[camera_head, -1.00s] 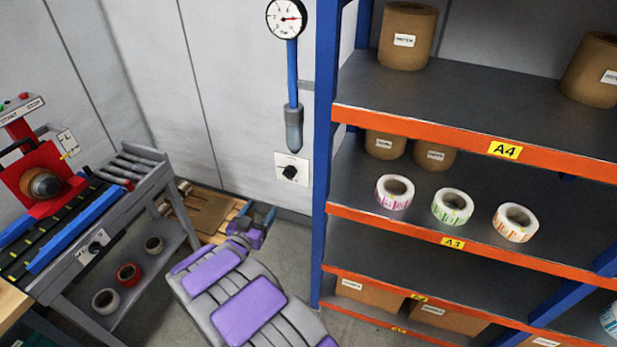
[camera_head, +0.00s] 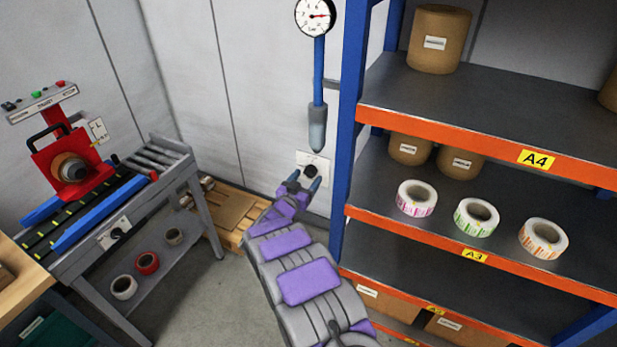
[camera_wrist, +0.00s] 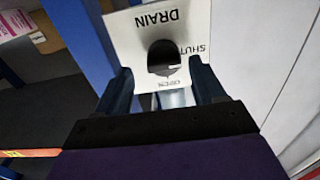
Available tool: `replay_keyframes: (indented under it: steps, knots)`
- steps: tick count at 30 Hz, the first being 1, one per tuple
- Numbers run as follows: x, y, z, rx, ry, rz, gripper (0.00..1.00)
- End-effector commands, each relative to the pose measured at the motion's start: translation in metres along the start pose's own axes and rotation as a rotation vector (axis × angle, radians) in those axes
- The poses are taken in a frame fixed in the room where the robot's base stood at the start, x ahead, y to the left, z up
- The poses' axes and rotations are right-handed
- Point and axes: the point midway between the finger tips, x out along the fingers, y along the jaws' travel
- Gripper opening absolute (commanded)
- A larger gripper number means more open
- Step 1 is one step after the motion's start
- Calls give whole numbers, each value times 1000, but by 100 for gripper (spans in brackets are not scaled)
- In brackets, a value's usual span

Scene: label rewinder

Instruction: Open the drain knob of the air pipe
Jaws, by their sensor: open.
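The black drain knob (camera_head: 311,171) sits on a white plate (camera_head: 322,161) on the wall, below the blue air pipe (camera_head: 319,72). In the wrist view the knob (camera_wrist: 163,57) shows upside down on its plate (camera_wrist: 126,35), with the words DRAIN, SHUT and OPEN readable. My gripper (camera_head: 302,181) is open in front of the plate. In the wrist view its two fingers (camera_wrist: 160,85) stand to either side of the knob's lower part. I cannot tell whether either finger touches the knob. A round gauge (camera_head: 315,16) tops the pipe.
A blue and orange shelf rack (camera_head: 470,130) stands close to the right of the knob, with label rolls (camera_head: 476,217) on it. A rewinder bench (camera_head: 110,215) with a red machine is at left. A wooden pallet (camera_head: 228,210) lies against the wall.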

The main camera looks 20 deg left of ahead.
Motion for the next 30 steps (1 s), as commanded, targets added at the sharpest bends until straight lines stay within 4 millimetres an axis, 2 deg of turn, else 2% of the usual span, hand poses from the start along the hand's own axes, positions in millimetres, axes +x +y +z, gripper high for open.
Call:
replay_keyframes:
  steps: [7,18,30]
  knots:
    - [22,-3,3,-3,0,0,69]
    - [27,1,0,2,-1,0,69]
    - [26,-2,2,-3,-2,-1,31]
